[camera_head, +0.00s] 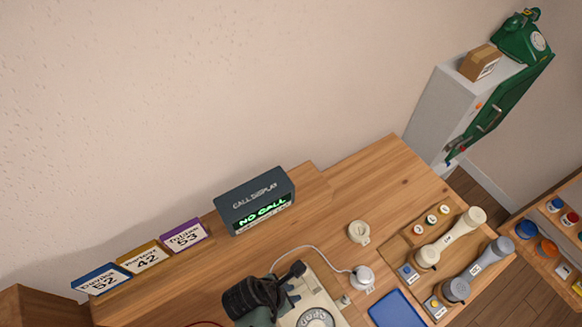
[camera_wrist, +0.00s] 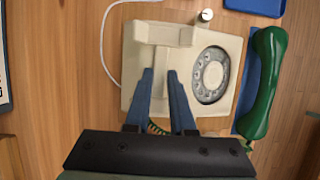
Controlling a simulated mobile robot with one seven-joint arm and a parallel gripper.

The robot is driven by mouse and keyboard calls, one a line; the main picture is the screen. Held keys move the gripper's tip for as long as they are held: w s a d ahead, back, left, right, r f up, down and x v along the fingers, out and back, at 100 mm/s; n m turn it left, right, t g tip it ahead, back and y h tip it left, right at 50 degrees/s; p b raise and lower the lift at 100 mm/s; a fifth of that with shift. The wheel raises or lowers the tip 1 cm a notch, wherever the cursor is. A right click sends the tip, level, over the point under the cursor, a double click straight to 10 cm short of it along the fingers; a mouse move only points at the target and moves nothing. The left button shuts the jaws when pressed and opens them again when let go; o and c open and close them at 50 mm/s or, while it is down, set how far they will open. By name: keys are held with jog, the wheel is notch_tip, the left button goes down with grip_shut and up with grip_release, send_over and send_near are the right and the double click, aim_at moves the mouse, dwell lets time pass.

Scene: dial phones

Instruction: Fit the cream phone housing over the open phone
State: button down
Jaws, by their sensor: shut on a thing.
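The cream phone housing (camera_wrist: 208,48) has a round dial and raised cradle prongs. In the wrist view it sits low, looking level, above the wooden table; the head view shows part of it at the bottom edge (camera_head: 296,314). My gripper (camera_wrist: 160,73) has its blue fingers shut on the raised cradle part of the housing. In the head view, my dark wrist hides the housing's left side. The open phone is not visible; anything under the housing is hidden. A green handset (camera_wrist: 265,85) lies to the right, with a piece of green coiled cord near the fingers.
A blue tray (camera_head: 397,308) lies right of the housing. A white cord runs to a small white round part (camera_head: 362,276). A wooden tray (camera_head: 455,250) holds handsets. The call display (camera_head: 255,200) reads NO CALL. The table's back middle is clear.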

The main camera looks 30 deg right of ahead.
jog(key=shift+f+b, duration=0.5)
jog(key=shift+f, duration=0.35)
jog(key=c, duration=0.7)
grip_release()
jog(key=shift+r, duration=0.1)
jog(key=v, duration=1.3)
jog(key=shift+b, duration=0.3)
